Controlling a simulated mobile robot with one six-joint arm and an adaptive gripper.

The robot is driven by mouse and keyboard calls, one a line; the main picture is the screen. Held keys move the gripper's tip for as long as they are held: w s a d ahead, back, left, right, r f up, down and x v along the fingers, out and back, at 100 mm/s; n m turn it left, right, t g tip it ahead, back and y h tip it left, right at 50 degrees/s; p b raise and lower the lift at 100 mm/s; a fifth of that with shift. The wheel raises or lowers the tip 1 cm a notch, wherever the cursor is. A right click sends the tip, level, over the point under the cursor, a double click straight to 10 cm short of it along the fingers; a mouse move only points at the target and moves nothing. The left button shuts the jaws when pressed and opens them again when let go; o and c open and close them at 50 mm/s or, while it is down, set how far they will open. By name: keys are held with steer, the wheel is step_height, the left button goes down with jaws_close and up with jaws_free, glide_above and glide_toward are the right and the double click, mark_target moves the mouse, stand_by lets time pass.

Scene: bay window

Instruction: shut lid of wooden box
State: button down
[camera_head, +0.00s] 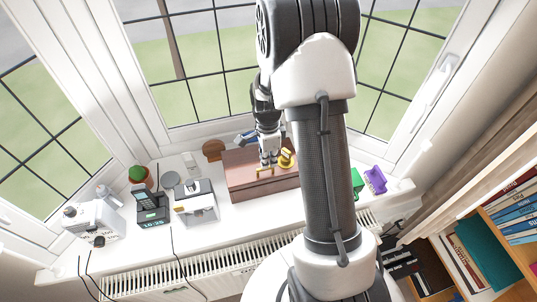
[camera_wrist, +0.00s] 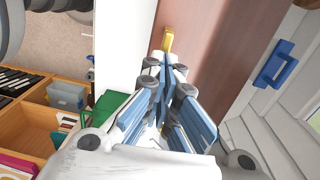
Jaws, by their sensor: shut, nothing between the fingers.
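The brown wooden box (camera_head: 262,188) sits on the white window sill. Its lid (camera_head: 240,157) lies down over the box, or nearly so; I cannot tell if a gap is left at the front edge. A small brass handle (camera_head: 263,171) is at the lid's front edge, and it shows in the wrist view (camera_wrist: 168,38) beside the brown lid (camera_wrist: 225,40). My gripper (camera_head: 267,164) is shut and empty, pointing down at the lid close to the handle. In the wrist view its fingertips (camera_wrist: 168,68) are just by the handle; contact is unclear.
A brass object (camera_head: 286,158) is right of my gripper. Left of the box stand a white appliance (camera_head: 194,203), a black clock dock (camera_head: 152,208) and a potted cactus (camera_head: 139,176). A purple object (camera_head: 376,179) is at the right.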

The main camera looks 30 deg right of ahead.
steer(key=shift+f, duration=0.1)
steer(key=shift+s+f+b, duration=0.25)
steer(key=shift+f+b, duration=0.4)
steer(key=shift+f, duration=0.05)
steer(key=shift+s+a+r, duration=0.1)
steer(key=shift+r, duration=0.1)
steer(key=shift+r+p, duration=0.4)
steer(key=shift+p, duration=0.1)
step_height(320, 180, up, 13)
steer(key=p, duration=0.2)
steer(key=shift+r, duration=0.15)
